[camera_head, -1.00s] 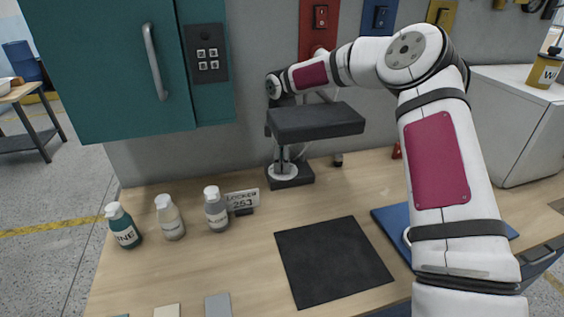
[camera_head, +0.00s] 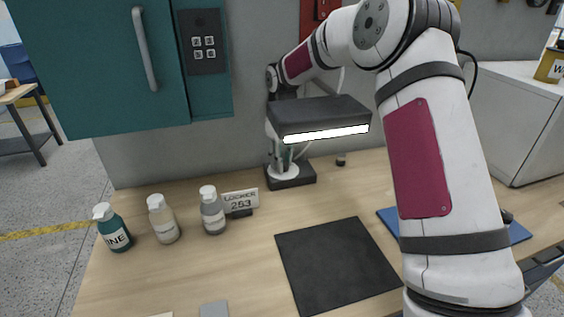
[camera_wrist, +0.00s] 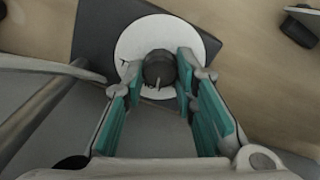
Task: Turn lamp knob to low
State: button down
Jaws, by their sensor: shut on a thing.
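The lamp has a dark box-shaped head (camera_head: 315,113) with a white strip glowing along its lower front edge. Its dark base (camera_head: 304,178) stands on the bench near the wall. In the wrist view the lamp knob (camera_wrist: 158,68) is a dark round knob with a light pointer mark, on a white disc (camera_wrist: 131,43). My gripper (camera_wrist: 158,76) has its two teal-padded fingers shut on the knob, one on each side. In the head view my gripper (camera_head: 285,154) is mostly hidden behind the lamp head, low near the base.
Three bottles (camera_head: 213,212) and a "LOCKER 253" sign (camera_head: 240,202) stand left of the lamp. A teal cabinet (camera_head: 88,70) hangs above them. A black mat (camera_head: 335,264) lies in front, and a blue mat (camera_head: 388,219) lies partly under my arm.

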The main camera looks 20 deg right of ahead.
jog(key=shift+m+b, duration=0.3)
jog(key=shift+m, duration=0.7)
jog(key=c, duration=1.3)
grip_release()
notch_tip(320, 180, up, 12)
jog(key=shift+r, duration=0.1)
